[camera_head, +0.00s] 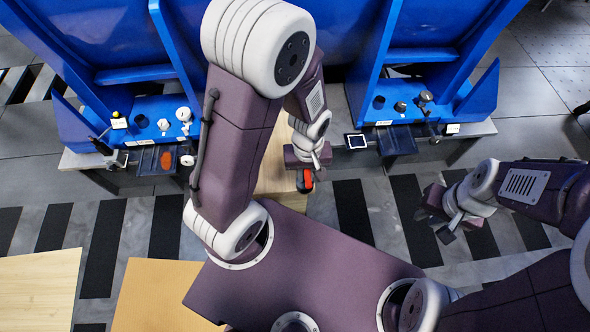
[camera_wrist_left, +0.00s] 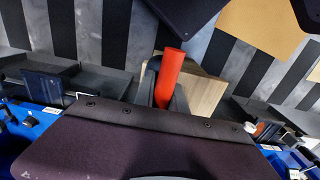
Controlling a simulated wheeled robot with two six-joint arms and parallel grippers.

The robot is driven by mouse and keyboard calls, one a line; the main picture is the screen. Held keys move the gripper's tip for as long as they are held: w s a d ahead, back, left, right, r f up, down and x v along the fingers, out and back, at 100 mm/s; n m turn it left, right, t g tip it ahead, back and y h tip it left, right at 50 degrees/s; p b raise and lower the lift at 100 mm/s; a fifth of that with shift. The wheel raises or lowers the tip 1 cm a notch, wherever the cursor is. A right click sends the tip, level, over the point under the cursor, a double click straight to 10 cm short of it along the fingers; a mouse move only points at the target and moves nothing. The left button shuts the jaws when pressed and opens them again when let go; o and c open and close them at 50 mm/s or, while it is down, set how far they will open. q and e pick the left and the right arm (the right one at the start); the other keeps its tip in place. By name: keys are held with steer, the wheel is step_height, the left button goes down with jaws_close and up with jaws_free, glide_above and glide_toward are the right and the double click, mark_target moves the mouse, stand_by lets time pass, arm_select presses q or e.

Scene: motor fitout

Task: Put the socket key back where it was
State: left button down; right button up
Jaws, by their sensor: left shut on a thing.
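My left gripper (camera_head: 304,178) is at the centre of the head view, shut on a red and black tool that looks like the socket key (camera_head: 308,182). In the left wrist view the red handle of the socket key (camera_wrist_left: 168,75) stands out between dark fingers. The lower part of the tool is hidden. It is above or beside a light wooden surface (camera_head: 272,180); I cannot tell whether it touches. My right gripper (camera_head: 434,224) is at the right of the head view, open and empty over the striped floor.
Two blue stations stand at the back. The left one has a dark tray (camera_head: 148,162) with a red item (camera_head: 167,160). The right one has a dark tray (camera_head: 398,143) that looks empty, with a small black-screened device (camera_head: 355,141) nearby. Wooden tops (camera_head: 35,290) lie at front left.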

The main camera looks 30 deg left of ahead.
arm_select(q)
steer(key=w+a+f+b, duration=0.2)
steer(key=a+f, duration=0.1)
steer(key=w+a+f+b, duration=0.2)
steer(key=w+f+b, duration=0.1)
steer(key=f, duration=0.1)
steer(key=w+a+f+b, duration=0.2)
steer(key=a+f+b, duration=0.1)
steer(key=f, duration=0.1)
steer(key=shift+w+a+f, duration=0.2)
steer(key=shift+w+a, duration=0.15)
steer(key=shift+w, duration=0.05)
steer(key=shift+r, duration=0.2)
steer(key=shift+f, duration=0.15)
steer(key=c, duration=1.4)
jaws_free()
steer(key=shift+o, duration=0.2)
